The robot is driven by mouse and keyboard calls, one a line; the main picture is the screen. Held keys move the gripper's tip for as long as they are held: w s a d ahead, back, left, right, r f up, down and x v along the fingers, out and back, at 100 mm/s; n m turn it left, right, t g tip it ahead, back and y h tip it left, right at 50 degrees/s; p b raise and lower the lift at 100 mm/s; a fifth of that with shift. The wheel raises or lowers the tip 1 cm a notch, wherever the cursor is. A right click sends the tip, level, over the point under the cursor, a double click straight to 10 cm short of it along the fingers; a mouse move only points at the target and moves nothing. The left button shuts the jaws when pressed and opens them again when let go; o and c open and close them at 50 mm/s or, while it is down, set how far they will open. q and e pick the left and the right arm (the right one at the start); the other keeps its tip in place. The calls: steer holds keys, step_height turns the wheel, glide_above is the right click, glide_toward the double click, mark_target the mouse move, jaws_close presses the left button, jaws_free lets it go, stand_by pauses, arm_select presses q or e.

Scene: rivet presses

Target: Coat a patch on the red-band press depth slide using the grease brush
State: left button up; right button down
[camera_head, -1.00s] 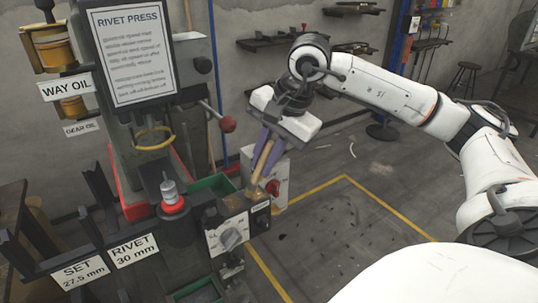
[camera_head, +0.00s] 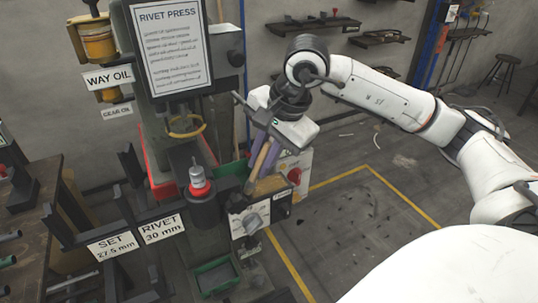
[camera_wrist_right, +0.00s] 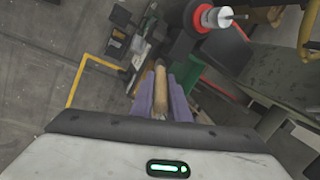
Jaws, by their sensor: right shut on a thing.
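My right gripper (camera_head: 263,158) has purple fingers shut on the grease brush (camera_head: 260,161), a tan wooden handle slanting down to the left. In the right wrist view the brush (camera_wrist_right: 160,88) lies between the fingers. I cannot tell whether the brush touches the press. A red band (camera_head: 200,188) rings a metal post on the press. I cannot make out the depth slide for certain. My left gripper is out of view.
Signs reading SET 27.5 mm (camera_head: 111,246) and RIVET 30 mm (camera_head: 161,229) hang at the front left. Way oil (camera_head: 95,40) is on the wall side. A green tray (camera_head: 216,277) sits low in front. Floor to the right is clear inside yellow lines.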

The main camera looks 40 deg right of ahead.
steer(key=shift+r+p, duration=2.1)
steer(key=shift+r, duration=0.95)
steer(key=shift+r, duration=0.1)
steer(key=shift+r+p, duration=1.1)
steer(key=shift+r, duration=0.35)
steer(key=shift+a, duration=0.1)
